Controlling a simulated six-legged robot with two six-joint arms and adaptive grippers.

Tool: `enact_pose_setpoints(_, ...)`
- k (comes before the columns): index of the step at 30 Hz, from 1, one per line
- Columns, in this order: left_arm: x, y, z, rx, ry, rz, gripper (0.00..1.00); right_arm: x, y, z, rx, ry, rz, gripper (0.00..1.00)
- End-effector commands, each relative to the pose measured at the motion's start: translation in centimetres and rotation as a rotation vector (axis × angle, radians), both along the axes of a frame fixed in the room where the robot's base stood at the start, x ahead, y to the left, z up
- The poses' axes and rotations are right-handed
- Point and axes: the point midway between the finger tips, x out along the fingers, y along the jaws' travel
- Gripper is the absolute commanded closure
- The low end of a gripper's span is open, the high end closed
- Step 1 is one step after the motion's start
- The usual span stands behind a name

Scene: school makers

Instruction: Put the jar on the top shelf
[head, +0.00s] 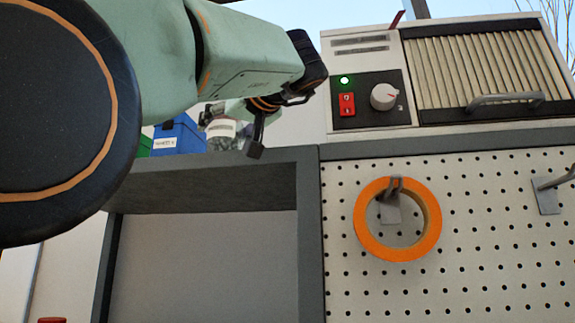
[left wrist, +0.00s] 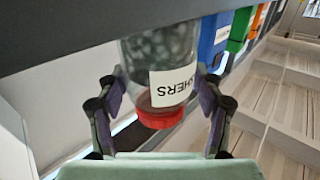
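The jar (left wrist: 160,60) is clear with a red lid (left wrist: 160,115) and a white label that reads upside down in the left wrist view. It holds small grey pieces. In the head view the jar (head: 222,130) shows just above the front edge of the grey shelf unit (head: 309,220), its lower part hidden. I cannot tell whether it rests there. My left gripper (left wrist: 160,90) has a finger against each side of the jar. In the head view this gripper (head: 231,136) is partly hidden by my arm. My right gripper is not in view.
A blue bin (head: 178,136) and a green bin (head: 145,146) stand left of the jar. A white machine (head: 368,65) with a red switch stands at the right. An orange tape roll (head: 365,225) hangs on the pegboard (head: 480,230). The open compartment under the edge looks empty.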

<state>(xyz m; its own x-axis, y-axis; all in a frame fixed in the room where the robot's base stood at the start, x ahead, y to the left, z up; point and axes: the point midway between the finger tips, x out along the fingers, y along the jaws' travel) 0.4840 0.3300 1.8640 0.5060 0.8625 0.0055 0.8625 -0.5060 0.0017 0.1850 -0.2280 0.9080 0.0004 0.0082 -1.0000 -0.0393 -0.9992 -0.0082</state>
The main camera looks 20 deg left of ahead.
Motion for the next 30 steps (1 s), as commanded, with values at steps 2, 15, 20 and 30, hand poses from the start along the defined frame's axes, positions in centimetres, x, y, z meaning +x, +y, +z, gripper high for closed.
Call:
enact_pose_setpoints(2, 0.0, 0.1, 0.1, 0.0, 0.0, 0.001, 0.23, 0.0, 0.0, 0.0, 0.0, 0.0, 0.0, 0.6)
enact_pose_setpoints(15, 0.0, 0.3, 0.2, 0.0, 0.0, 0.001, 0.17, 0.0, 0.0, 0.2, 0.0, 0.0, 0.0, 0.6)
enact_pose_setpoints(20, -0.7, -1.0, 0.3, 0.002, -0.006, 0.001, 0.17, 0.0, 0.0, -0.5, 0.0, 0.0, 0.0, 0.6)
enact_pose_setpoints(30, -4.2, -7.1, 0.2, 0.002, -0.004, 0.0, 0.17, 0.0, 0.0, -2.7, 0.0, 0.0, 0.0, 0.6)
